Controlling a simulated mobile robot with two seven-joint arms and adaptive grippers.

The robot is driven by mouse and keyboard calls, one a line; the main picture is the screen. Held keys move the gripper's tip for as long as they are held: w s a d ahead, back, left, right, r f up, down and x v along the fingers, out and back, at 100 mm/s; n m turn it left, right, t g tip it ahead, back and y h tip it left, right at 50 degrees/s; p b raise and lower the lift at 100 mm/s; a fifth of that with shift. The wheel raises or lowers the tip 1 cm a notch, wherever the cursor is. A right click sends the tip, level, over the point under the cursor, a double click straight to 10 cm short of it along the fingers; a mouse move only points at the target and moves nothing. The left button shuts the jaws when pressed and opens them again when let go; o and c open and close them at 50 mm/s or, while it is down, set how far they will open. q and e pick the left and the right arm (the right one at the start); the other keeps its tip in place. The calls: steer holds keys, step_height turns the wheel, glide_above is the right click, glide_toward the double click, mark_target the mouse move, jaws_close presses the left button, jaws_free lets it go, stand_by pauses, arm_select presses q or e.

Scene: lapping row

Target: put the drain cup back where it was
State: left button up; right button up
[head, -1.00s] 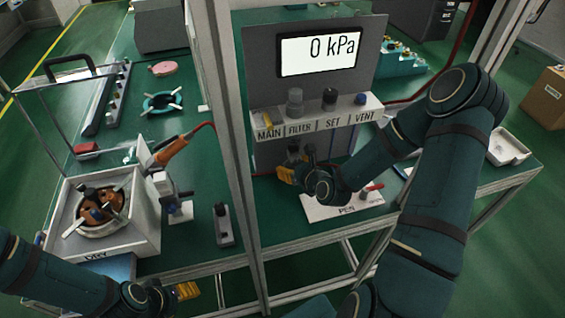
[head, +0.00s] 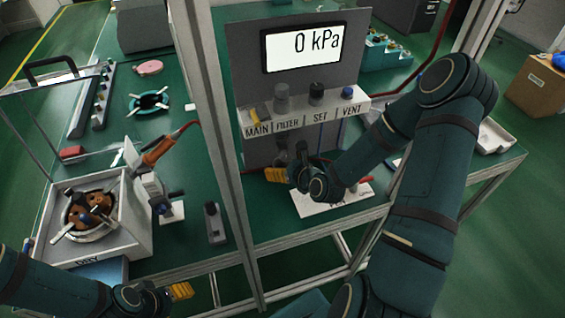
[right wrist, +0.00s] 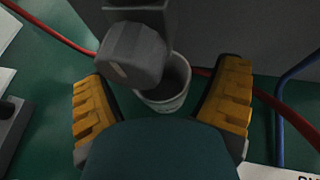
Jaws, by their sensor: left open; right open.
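The drain cup (right wrist: 165,103) is a small whitish cup with a dark inside, upright beneath a grey blocky bowl (right wrist: 132,55) in the right wrist view. The bowl hides part of its rim. My right gripper (right wrist: 163,88) is open, with one yellow finger on each side of the cup and gaps showing beside it. In the head view, my right gripper (head: 281,174) is low in front of the panel under the FILTER label; I cannot make out the cup there. My left gripper (head: 180,291) is open and empty, low near the bench's front edge.
The gauge panel (head: 240,60) reads 0 kPa, with a labelled shelf (head: 300,121) above my right gripper. A white plate (head: 312,204) lies just in front. A frame post (head: 215,130) stands to the left. Red (right wrist: 272,101) and blue (right wrist: 280,110) hoses run near the right finger.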

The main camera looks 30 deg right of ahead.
steer(key=p+v, duration=0.1)
steer(key=v, duration=0.6)
steer(key=shift+s+d+r+p, duration=0.1)
steer(key=shift+s+r+p, duration=0.1)
steer(key=shift+s+p, duration=0.1)
steer(key=shift+p+v, duration=1.55)
steer(key=shift+p, duration=1.15)
steer(key=shift+s+f, duration=0.1)
steer(key=shift+f, duration=0.05)
